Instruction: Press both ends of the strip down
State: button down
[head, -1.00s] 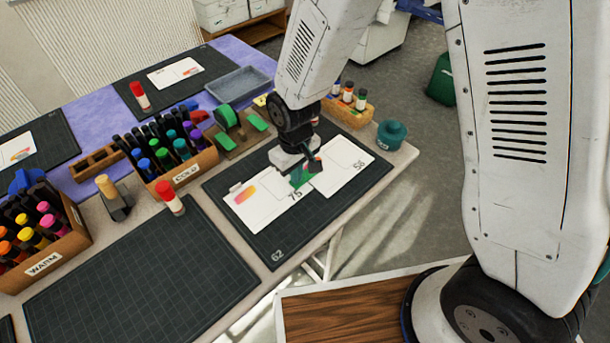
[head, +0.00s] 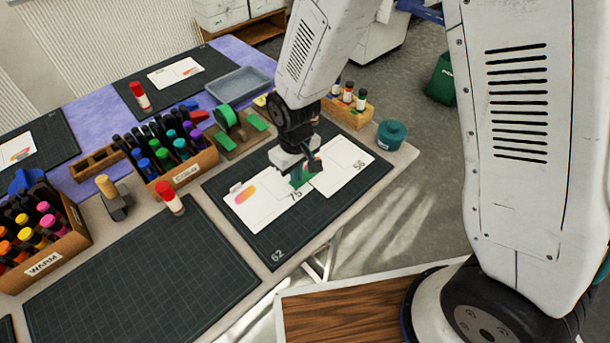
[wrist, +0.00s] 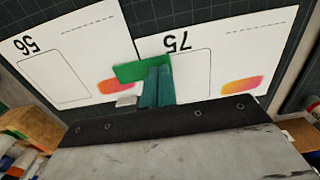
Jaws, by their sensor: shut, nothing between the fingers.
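A green strip (wrist: 143,68) lies across the seam between two white cards, seen in the wrist view. The card marked 75 (wrist: 210,50) is on the right there and the card marked 56 (wrist: 70,48) on the left. In the head view, the 75 card (head: 262,208) and the 56 card (head: 342,168) lie on the dark mat, with a bit of the green strip (head: 302,179) showing. My gripper (wrist: 157,66) is shut and empty, its tips at the strip, covering part of it. I cannot tell whether the tips touch it.
A tape dispenser with green tape (head: 227,117) stands behind the mat (head: 275,250). A teal jar (head: 391,135) and a wooden rack of small bottles (head: 348,108) stand right of my gripper. A marker box labelled COLD (head: 186,173) is to the left.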

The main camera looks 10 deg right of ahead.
jog(key=shift+r, duration=3.2)
jog(key=s+d+r+m+t, duration=0.1)
jog(key=s+d+r+m, duration=0.5)
jog(key=s+d+r, duration=1.3)
notch_tip(320, 180, up, 4)
jog(key=shift+s+d+f+m, duration=0.2)
jog(key=shift+s+d+m, duration=0.15)
jog(key=shift+d, duration=0.65)
